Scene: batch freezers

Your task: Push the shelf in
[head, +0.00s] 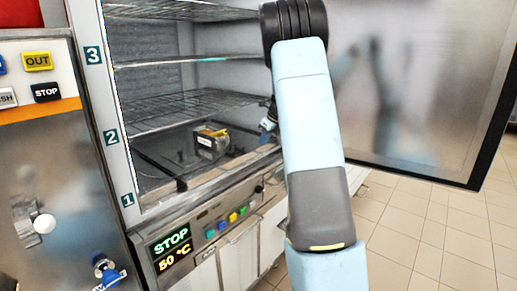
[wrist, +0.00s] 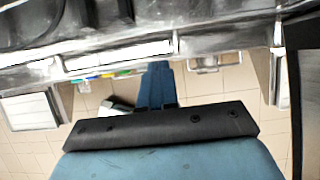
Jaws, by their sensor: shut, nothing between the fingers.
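An open cabinet shows in the head view with wire shelves stacked inside. The shelf (head: 190,106) near label 2 is a grey wire rack spanning the cabinet, and another wire shelf (head: 175,62) lies above it. I cannot tell how far either stands out. My gripper (head: 268,125) is at the right side of the opening, below the front edge of the level 2 shelf, partly hidden behind my arm. In the wrist view its blue fingers (wrist: 156,85) are together and empty, near the cabinet's front edge. Contact with a shelf cannot be seen.
The cabinet door (head: 420,90) stands open at the right. A small black and yellow device (head: 211,142) sits in the cabinet bottom. Below is a control panel (head: 225,222) with coloured buttons. A steel machine (head: 50,190) stands at the left. Tiled floor (head: 440,235) is clear at lower right.

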